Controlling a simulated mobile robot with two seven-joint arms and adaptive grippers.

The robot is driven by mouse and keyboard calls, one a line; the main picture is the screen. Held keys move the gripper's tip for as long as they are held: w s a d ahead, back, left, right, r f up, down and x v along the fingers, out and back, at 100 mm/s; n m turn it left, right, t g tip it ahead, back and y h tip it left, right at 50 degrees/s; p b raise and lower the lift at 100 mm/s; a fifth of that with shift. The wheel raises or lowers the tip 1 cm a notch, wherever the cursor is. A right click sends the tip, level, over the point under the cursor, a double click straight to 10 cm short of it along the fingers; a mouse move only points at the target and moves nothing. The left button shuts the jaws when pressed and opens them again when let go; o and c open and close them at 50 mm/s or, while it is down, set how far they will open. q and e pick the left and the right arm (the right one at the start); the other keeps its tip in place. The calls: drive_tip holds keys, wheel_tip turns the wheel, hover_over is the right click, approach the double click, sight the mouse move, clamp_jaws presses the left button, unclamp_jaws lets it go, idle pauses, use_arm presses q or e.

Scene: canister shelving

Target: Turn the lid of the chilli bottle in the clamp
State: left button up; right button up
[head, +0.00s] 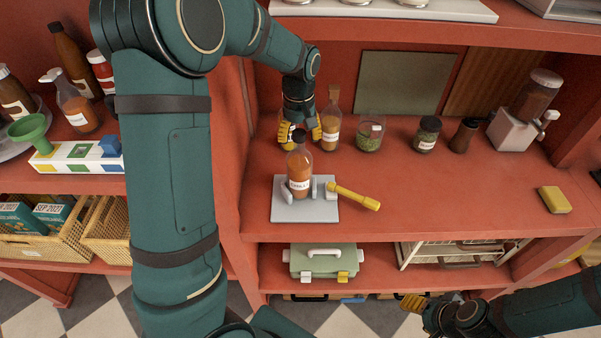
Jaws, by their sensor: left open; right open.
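The chilli bottle (299,174), with orange-red contents and a dark lid (299,137), stands upright in the clamp (291,208). The clamp has a grey base plate and a yellow handle (354,196) pointing right. My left gripper (300,134) is open, with its yellow fingertips to either side of the lid in the picture, just above or behind it. I cannot tell whether the fingers touch the lid. My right gripper (424,305) is open and empty, low at the bottom right, in front of the shelf.
Behind the clamp stand an oil bottle (331,124), a herb jar (370,133), a dark-lidded jar (427,134), a brown grinder (464,135) and a grinder machine (519,121). A yellow sponge (554,200) lies right. A green toolbox (323,263) sits below.

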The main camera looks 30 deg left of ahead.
use_arm(q)
drive_tip(key=m, duration=0.5)
drive_tip(key=shift+m, duration=0.3)
drive_tip(key=m, duration=1.4)
clamp_jaws()
